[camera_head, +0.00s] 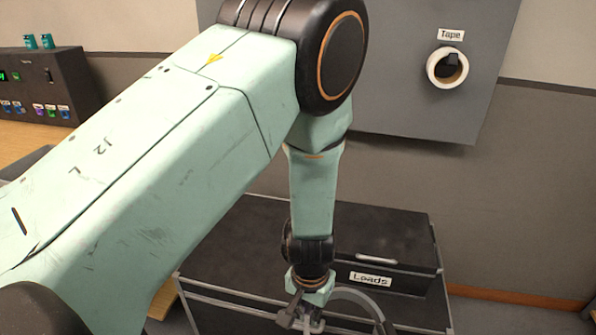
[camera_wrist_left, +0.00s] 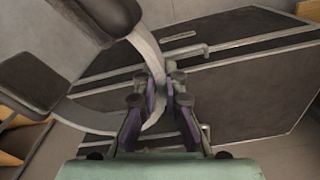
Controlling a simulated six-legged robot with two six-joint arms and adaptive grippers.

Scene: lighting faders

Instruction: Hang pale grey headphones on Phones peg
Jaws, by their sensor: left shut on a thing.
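My left gripper (camera_head: 303,318) is low in the head view, in front of the case labelled Leads. In the left wrist view its fingers (camera_wrist_left: 160,92) are shut on the band of the pale grey headphones (camera_wrist_left: 152,55). Their dark ear cups are at the upper left of that view. In the head view only a curved piece of the grey band (camera_head: 362,298) shows beside the gripper; the rest is hidden or out of frame. No peg labelled Phones is in view. My right gripper is not in view.
A grey wall panel (camera_head: 395,95) holds a white tape roll (camera_head: 447,68) on a dark peg under a Tape label. The dark Leads case (camera_head: 385,235) stands below the panel. A dark control box (camera_head: 45,85) is on the wooden table at left. My left arm hides much of the middle.

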